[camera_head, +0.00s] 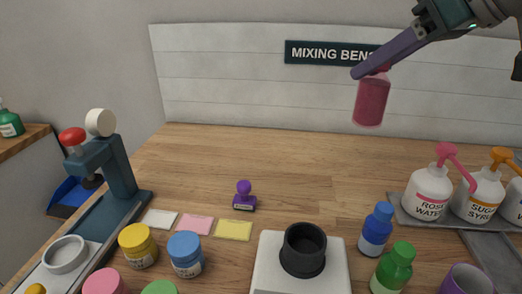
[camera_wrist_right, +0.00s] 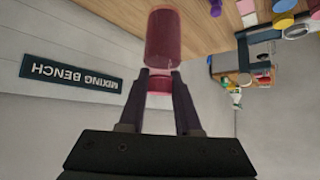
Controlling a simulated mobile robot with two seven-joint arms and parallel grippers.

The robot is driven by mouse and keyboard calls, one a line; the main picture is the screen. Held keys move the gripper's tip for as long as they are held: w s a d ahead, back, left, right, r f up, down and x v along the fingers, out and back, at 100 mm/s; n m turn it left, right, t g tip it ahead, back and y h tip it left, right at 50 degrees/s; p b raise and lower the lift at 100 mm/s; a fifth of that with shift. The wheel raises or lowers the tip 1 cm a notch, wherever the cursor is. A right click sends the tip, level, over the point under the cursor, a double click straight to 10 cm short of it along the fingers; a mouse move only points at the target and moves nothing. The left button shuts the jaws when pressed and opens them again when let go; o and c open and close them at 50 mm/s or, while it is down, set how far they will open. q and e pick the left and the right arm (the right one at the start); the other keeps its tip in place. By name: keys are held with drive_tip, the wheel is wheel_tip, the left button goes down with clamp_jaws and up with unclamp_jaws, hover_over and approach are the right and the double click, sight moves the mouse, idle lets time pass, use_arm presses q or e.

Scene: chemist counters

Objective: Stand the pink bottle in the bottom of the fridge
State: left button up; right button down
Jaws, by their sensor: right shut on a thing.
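The pink bottle (camera_head: 371,101) hangs in the air in front of the white panelled wall at the upper right of the head view. My right gripper (camera_head: 372,68) reaches in from the upper right and is shut on its top end. In the right wrist view the bottle (camera_wrist_right: 166,38) sits between the fingertips of my right gripper (camera_wrist_right: 160,84), its body pointing away from the palm. It is clear of the counter and looks nearly upright in the head view. The fridge cannot be made out in either view. My left gripper is not in view.
The wooden counter (camera_head: 290,180) lies below. Pump bottles on a grey tray (camera_head: 401,215) stand at the right. A blue bottle (camera_head: 376,232), a green bottle (camera_head: 394,268) and a black cup (camera_head: 303,250) stand at the front. A blue press (camera_head: 118,168) stands left. The counter's back middle is clear.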

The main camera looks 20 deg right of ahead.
wheel_tip(320, 180, down, 19)
drive_tip(key=b, duration=0.2)
drive_tip(key=shift+s+f+b, duration=0.1)
drive_tip(key=shift+f+b, duration=0.1)
drive_tip(key=shift+b, duration=0.1)
drive_tip(key=shift+f, duration=0.1)
drive_tip(key=c, duration=0.6)
unclamp_jaws()
